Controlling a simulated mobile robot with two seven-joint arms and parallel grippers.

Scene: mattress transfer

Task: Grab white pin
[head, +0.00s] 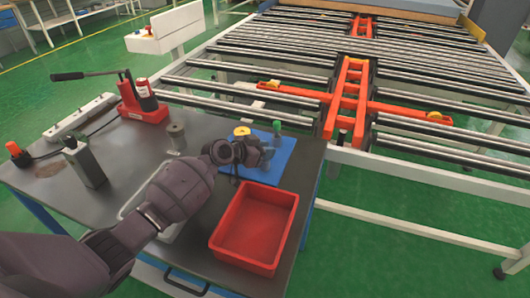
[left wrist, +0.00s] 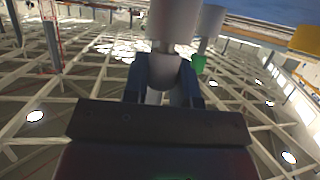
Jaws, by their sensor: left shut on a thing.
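My left gripper (head: 258,153) is low over the blue mat (head: 286,172) on the table in the head view. In the left wrist view, my left gripper (left wrist: 164,80) has its dark blue fingers closed on the white pin (left wrist: 172,22), a pale cylinder with a narrower lower part. The pin's top runs out of that picture. In the head view the gripper hides the pin, and I cannot tell whether it touches the mat. A yellow piece (head: 242,131) and a green piece (head: 277,127) stand just behind the gripper. My right gripper is not in view.
An empty red bin (head: 284,201) sits at the table's front right. A pale tray (head: 170,234) is partly under my left arm. A grey canister (head: 84,163), a metal cylinder (head: 177,137) and a red jack (head: 142,108) stand left. A roller conveyor (head: 420,55) lies beyond the table.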

